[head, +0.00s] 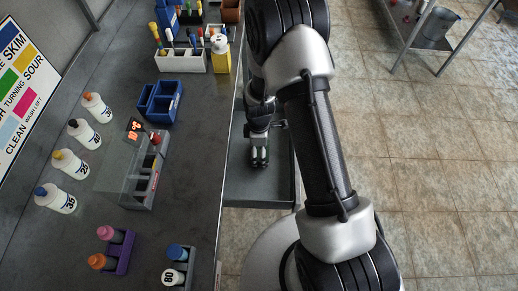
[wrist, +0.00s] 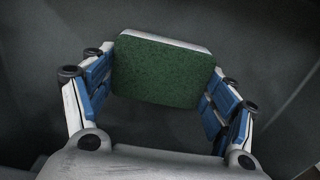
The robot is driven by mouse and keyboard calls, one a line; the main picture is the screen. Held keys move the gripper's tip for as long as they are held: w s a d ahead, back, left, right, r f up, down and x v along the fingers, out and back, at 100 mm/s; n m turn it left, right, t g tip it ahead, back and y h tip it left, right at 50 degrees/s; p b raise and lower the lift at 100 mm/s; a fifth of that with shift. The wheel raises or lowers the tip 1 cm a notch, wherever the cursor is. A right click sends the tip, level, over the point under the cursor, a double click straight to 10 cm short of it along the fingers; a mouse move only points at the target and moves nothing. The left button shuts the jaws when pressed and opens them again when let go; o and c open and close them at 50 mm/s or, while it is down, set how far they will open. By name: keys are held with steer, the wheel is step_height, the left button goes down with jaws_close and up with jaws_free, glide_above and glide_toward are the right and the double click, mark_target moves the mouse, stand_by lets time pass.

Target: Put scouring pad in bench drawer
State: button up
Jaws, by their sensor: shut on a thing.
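The scouring pad (wrist: 162,72) is a rectangular block with a dark green face and a pale edge, seen in the wrist view. My gripper (wrist: 161,82) is shut on it, with blue-padded fingers on its left and right sides. In the head view my gripper (head: 260,155) is over the open bench drawer (head: 245,188), a grey tray pulled out from the bench's right side. The pad cannot be made out in the head view. The wrist view shows dark grey surface behind the pad; its distance below the pad is unclear.
The bench top (head: 95,225) holds several numbered bottles, a grey rack (head: 140,190), blue bins (head: 160,102) and a yellow jug (head: 221,55). A metal shelf with a bucket (head: 436,27) stands at the upper right. Tiled floor (head: 450,170) is clear to the right.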

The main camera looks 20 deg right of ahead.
steer(key=o, duration=1.1)
steer(key=shift+f, duration=0.1)
steer(key=s+r+m+t+p, duration=0.1)
steer(key=s+r+m+p, duration=0.15)
steer(key=r, duration=1.35)
steer(key=s+r+m+t+p, duration=0.1)
steer(key=s+r+m+p, duration=0.2)
steer(key=r, duration=1.4)
steer(key=s+r+m+t, duration=0.1)
steer(key=s+r+m, duration=0.2)
steer(key=s, duration=0.2)
steer(key=s+r+m, duration=0.3)
steer(key=s, duration=0.3)
steer(key=s+r+m+t+b, duration=0.1)
steer(key=s+r+m, duration=0.2)
steer(key=s+r, duration=0.1)
steer(key=shift+s+d+t, duration=0.3)
steer(key=shift+s+d, duration=0.1)
steer(key=shift+s, duration=0.25)
